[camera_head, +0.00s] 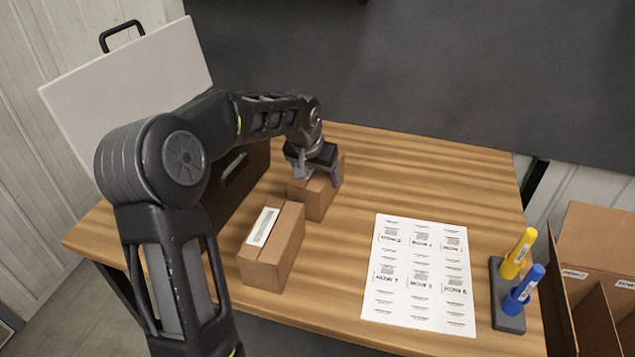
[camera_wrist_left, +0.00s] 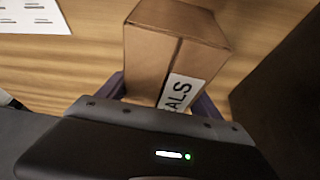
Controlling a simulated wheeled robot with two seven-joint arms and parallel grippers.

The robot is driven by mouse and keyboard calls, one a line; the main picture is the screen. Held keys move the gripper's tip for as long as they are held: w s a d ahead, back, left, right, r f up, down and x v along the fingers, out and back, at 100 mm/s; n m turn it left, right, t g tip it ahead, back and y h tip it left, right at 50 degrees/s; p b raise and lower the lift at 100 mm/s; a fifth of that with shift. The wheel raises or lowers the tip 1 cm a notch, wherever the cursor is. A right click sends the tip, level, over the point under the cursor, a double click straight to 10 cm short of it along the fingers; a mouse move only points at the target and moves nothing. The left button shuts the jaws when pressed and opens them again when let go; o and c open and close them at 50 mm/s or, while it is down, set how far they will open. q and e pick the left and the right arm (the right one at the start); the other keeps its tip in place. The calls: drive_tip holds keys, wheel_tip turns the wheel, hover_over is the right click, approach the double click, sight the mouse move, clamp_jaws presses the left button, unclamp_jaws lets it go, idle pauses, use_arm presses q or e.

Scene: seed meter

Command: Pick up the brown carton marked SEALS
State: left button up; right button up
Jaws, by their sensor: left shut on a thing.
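The brown carton marked SEALS (camera_head: 315,200) stands on the wooden table in the head view, behind another carton. My left gripper (camera_head: 318,172) reaches down over it and is shut on it. In the left wrist view the carton (camera_wrist_left: 165,55) sits between the two fingers of the gripper (camera_wrist_left: 160,95). Its white label shows the letters "ALS"; the rest is hidden by the gripper body. I cannot tell whether the carton touches the table or is slightly raised. My right gripper is not in view.
A second brown carton (camera_head: 272,245) with a white label stands in front. A label sheet (camera_head: 420,275) lies to the right, beside a holder (camera_head: 507,305) with yellow (camera_head: 519,253) and blue (camera_head: 524,289) markers. A dark case with its pale lid (camera_head: 130,85) open stands left. An open cardboard box (camera_head: 597,245) is far right.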

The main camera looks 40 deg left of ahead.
use_arm(q)
drive_tip(key=c, duration=1.1)
drive_tip(key=shift+c, duration=0.2)
drive_tip(key=shift+r, duration=0.15)
wheel_tip(320, 180, up, 10)
drive_tip(key=shift+f, duration=0.1)
